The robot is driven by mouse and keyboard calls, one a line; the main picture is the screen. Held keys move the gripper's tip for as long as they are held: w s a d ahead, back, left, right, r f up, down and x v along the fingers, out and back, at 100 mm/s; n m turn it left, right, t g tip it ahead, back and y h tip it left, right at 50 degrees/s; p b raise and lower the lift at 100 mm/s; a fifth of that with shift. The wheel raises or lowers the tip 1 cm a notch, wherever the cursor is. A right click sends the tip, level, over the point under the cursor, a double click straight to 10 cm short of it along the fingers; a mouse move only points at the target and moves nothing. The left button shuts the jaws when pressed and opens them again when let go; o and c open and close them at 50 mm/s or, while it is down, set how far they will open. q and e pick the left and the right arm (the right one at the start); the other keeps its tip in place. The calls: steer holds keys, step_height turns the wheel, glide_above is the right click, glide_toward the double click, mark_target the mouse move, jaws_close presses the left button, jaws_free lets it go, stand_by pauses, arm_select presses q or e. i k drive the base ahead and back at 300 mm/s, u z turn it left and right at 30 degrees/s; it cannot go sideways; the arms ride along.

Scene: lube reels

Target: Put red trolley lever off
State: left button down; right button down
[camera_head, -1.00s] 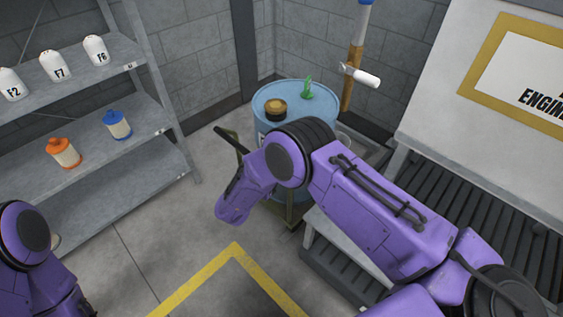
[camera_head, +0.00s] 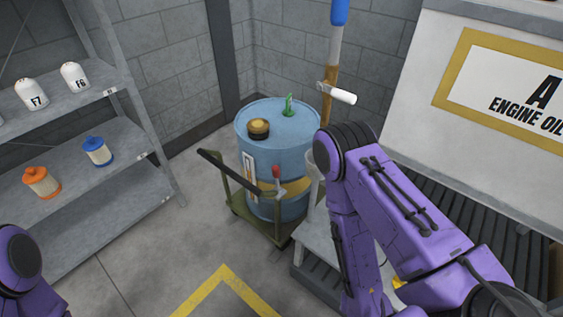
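A green trolley (camera_head: 238,207) with a black push handle stands on the floor left of centre and carries a blue drum (camera_head: 281,140). A small lever with a red top (camera_head: 276,172) stands upright in front of the drum, near the trolley's handle side. My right arm, purple, comes in from the right and bends downward just right of the drum and trolley, apart from the lever. Its gripper is not visible. Only a purple part of my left arm shows at the lower left edge, and its gripper is out of view.
A grey shelf (camera_head: 75,206) at left holds bottles and an orange-capped and a blue-capped container. A grey step (camera_head: 316,245) stands right of the trolley. A white Engine Oil panel (camera_head: 420,130) is at right. Floor in front of the trolley is clear, with yellow marking (camera_head: 222,277).

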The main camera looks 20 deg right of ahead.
mark_target(276, 171)
steer(key=z, duration=0.6)
steer(key=i, duration=0.25)
steer(key=z, duration=0.2)
